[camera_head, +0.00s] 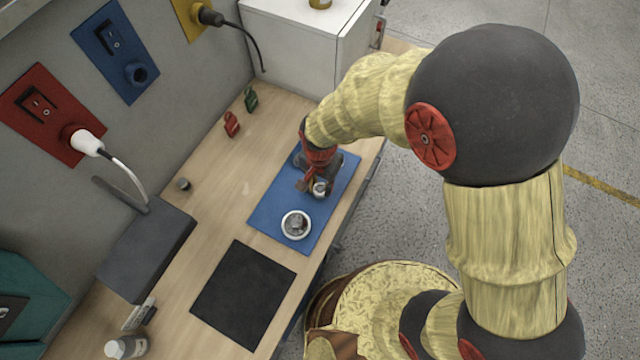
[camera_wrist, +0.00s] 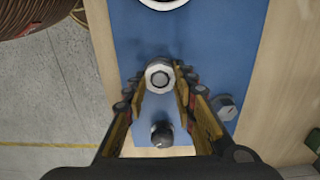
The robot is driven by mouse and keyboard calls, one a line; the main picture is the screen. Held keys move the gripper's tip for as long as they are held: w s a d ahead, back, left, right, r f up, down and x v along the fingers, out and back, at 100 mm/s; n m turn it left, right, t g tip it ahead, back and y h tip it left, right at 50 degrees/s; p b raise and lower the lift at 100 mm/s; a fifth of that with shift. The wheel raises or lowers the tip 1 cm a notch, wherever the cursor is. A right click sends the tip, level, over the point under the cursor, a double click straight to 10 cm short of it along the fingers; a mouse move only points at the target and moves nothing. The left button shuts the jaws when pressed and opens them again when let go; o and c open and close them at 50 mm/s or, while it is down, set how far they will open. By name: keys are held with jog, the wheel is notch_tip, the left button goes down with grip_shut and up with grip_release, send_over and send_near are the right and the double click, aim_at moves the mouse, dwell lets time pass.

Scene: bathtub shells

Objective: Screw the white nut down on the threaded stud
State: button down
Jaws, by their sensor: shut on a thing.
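The white nut (camera_wrist: 160,75) is a pale ring with a dark centre, and it sits between the fingertips in the wrist view. My gripper (camera_wrist: 160,84) is shut on it from both sides. In the head view the nut (camera_head: 320,188) shows as a small pale shape beside my gripper (camera_head: 314,182), over the blue mat. The threaded stud cannot be told apart for certain. The dark centre of the nut may be the stud's end or an empty hole. I cannot tell how far down the nut sits.
The blue mat (camera_head: 268,215) also holds a white round dish (camera_head: 284,226) with grey contents. A dark upright piece (camera_wrist: 162,134) stands between my fingers, nearer the palm. A grey piece (camera_wrist: 225,107) stands right of the fingers. A black mat (camera_head: 243,295) lies nearer the front.

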jog(key=m, duration=0.6)
jog(key=shift+p, duration=0.35)
jog(key=m, duration=0.7)
jog(key=shift+p, duration=0.3)
jog(key=c, duration=1.4)
grip_release()
jog(key=shift+c, duration=0.7)
jog(key=n, duration=0.6)
jog(key=n+p, duration=0.1)
jog(key=n, duration=0.6)
